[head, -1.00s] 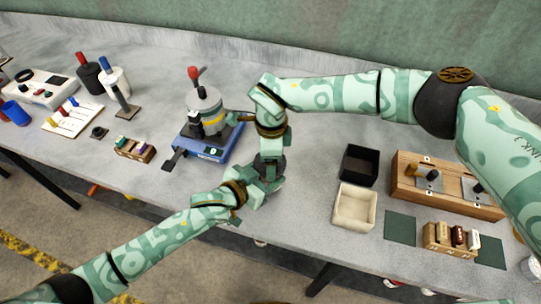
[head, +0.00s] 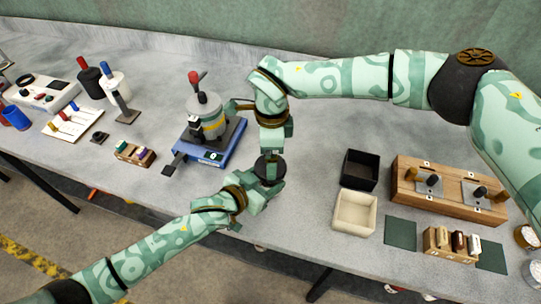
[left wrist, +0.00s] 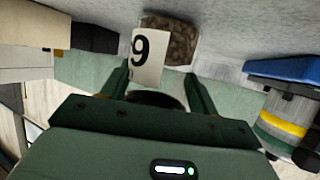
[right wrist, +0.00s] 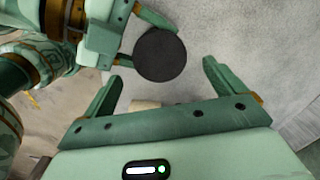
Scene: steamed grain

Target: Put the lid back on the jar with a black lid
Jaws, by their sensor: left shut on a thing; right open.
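The jar (left wrist: 181,45) shows in the left wrist view with brown contents and a white label marked 9. My left gripper (left wrist: 158,72) is shut on it near the table's front edge, and it also shows in the head view (head: 262,188). The round black lid (right wrist: 160,54) covers the jar's top, seen from above in the right wrist view; the lid also shows in the head view (head: 269,168). Whether it is fully seated cannot be told. My right gripper (right wrist: 164,75) is open and empty, just above the lid; it also shows in the head view (head: 272,151).
A blue-based device with a grey pot (head: 206,116) stands left of the grippers. A black bin (head: 360,170) and a cream bin (head: 355,212) are to the right, beside a wooden block (head: 449,190). Jars (head: 527,236) stand at the far right edge.

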